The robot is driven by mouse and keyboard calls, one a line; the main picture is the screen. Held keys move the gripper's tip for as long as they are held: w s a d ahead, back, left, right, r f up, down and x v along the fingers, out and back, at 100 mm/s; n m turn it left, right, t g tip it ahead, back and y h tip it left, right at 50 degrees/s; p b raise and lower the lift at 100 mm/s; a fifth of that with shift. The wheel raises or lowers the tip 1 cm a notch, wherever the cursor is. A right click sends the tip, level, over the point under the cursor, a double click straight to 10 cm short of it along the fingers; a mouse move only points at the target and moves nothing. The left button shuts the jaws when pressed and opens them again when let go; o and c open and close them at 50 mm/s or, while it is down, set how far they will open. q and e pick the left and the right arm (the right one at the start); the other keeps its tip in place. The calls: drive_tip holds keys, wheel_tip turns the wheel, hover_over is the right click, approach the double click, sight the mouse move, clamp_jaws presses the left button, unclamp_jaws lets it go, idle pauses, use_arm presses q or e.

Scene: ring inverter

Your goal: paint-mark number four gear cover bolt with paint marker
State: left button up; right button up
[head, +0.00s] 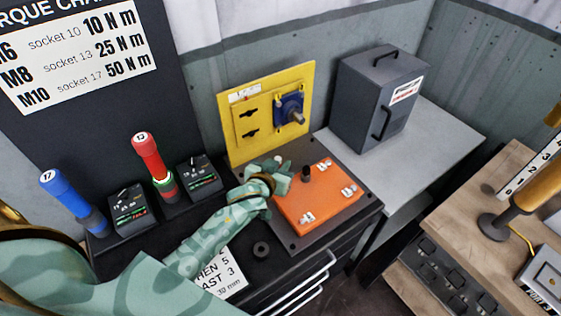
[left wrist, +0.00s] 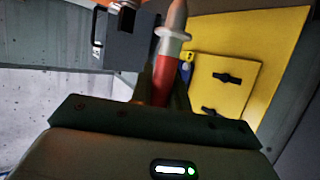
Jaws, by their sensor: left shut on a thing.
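My left gripper (head: 281,176) is over the left edge of an orange cover (head: 330,205) on the bench. In the left wrist view it is shut on a red and white paint marker (left wrist: 165,75) with a tapered tip. The marker is hard to make out in the head view. The orange cover carries small white tags near its corners and a dark upright knob (head: 306,173). The tag numbers are too small to read, and my gripper hides part of its left side. My right gripper is not in view.
A yellow panel (head: 240,143) with a blue fitting (head: 291,107) stands behind the cover; a dark grey box (head: 362,105) is to its right. Red (head: 147,155) and blue (head: 68,195) handled tools stand at left. A black ring (head: 261,249) lies on the bench front.

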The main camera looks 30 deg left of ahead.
sight(277, 159)
use_arm(q)
drive_tip(key=shift+f, duration=0.35)
drive_tip(key=shift+r, duration=0.1)
drive_tip(key=shift+f, duration=0.55)
idle(1.6)
wheel_tip(277, 159, up, 5)
drive_tip(key=p, duration=0.5)
drive_tip(key=shift+r+p, duration=0.15)
drive_tip(key=shift+p, duration=0.15)
idle(0.6)
